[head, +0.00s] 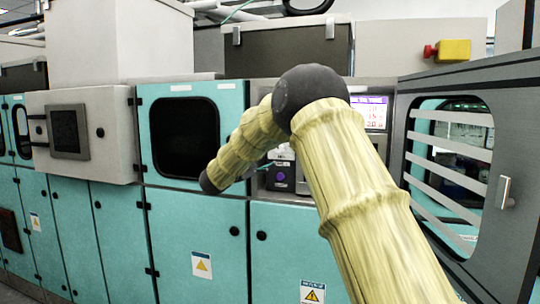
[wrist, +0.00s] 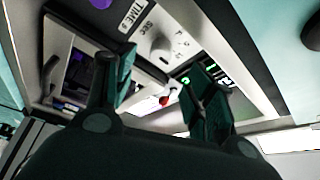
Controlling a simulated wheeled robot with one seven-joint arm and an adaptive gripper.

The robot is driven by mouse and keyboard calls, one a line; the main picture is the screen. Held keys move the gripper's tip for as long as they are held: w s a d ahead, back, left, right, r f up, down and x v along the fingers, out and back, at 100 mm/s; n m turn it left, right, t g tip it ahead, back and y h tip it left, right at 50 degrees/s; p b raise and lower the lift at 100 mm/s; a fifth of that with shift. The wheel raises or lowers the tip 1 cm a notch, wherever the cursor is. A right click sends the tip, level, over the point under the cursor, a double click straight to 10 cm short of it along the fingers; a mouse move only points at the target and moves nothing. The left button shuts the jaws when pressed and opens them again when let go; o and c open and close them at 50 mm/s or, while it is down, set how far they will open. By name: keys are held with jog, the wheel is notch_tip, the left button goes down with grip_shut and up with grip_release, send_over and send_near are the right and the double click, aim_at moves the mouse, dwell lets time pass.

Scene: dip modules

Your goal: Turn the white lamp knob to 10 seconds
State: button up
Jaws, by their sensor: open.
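The white lamp knob (wrist: 161,47) shows in the wrist view on a pale, tilted panel marked TIME and SEC, with small scale marks beside it. The numbers and the knob's setting are too blurred to read. My gripper (wrist: 162,70) is open, with its two dark green fingers apart and nothing between them. The knob lies beyond the fingertips, roughly in line with the gap; I see no contact. In the head view my arm covers much of the control panel, and I cannot make out the knob or the gripper clearly.
Green lit digits (wrist: 222,81) and a small red part (wrist: 164,100) sit near the knob. In the head view a purple button (head: 280,176) and a lit screen (head: 376,112) are close to my arm. A slatted door (head: 505,192) stands at the right.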

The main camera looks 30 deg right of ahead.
jog(key=shift+v, duration=1.35)
